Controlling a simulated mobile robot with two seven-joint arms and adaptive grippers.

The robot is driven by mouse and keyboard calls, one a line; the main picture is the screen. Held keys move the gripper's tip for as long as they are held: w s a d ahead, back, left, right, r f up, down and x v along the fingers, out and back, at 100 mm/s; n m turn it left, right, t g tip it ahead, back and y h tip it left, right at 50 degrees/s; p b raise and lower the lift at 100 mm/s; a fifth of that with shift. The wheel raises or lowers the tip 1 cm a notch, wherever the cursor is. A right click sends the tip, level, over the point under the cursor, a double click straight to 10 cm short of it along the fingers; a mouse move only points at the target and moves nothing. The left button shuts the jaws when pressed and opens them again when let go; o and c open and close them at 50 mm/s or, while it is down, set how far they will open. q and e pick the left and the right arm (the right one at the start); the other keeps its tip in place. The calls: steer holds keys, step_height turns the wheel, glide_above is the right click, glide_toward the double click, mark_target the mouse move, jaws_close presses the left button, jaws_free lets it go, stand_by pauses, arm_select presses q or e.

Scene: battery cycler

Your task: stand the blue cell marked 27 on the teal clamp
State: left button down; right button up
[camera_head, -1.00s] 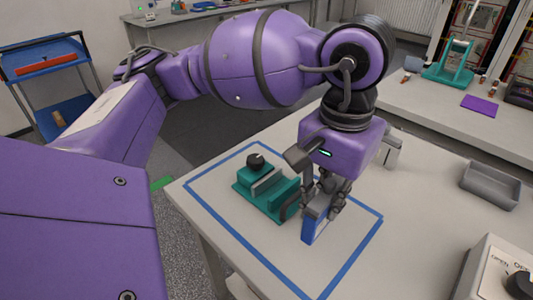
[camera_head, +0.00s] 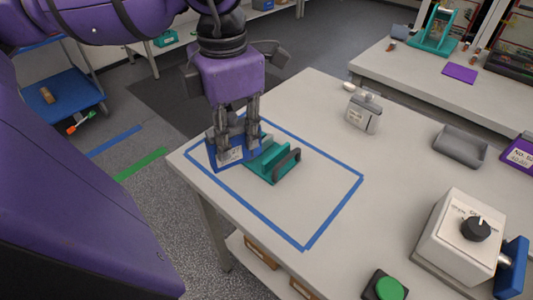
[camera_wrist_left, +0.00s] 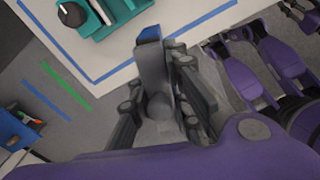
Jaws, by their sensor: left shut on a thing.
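My left gripper (camera_head: 233,138) points down and is shut on a blue cell (camera_head: 213,161) with a pale label; its number is too small to read. The cell is upright, in front of the left end of the teal clamp (camera_head: 258,172) in the head view. The cell (camera_wrist_left: 149,34) also shows between the fingers in the left wrist view, apart from the clamp (camera_wrist_left: 93,24) in that picture. I cannot tell its height.
A grey device (camera_head: 362,114) stands behind, with a grey tray (camera_head: 461,147) at the right. A white box with a knob (camera_head: 459,233) and a green button (camera_head: 388,288) are at the front right. The tape area's right side is clear.

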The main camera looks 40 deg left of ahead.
arm_select(q)
steer(key=n, duration=0.2)
steer(key=r+n, duration=0.1)
steer(key=shift+s+a, duration=0.25)
steer(key=shift+w+f+n+b, duration=0.3)
steer(key=shift+w+b, duration=0.05)
steer(key=shift+w, duration=0.1)
steer(key=w+f+b, duration=0.2)
steer(key=w+b, duration=0.1)
steer(key=b, duration=0.1)
glide_toward(268, 138)
steer(key=s+d+f, duration=0.2)
steer(key=s+f, duration=0.1)
step_height(268, 138, down, 3)
steer(key=shift+w+f, duration=0.15)
steer(key=shift+f, duration=0.2)
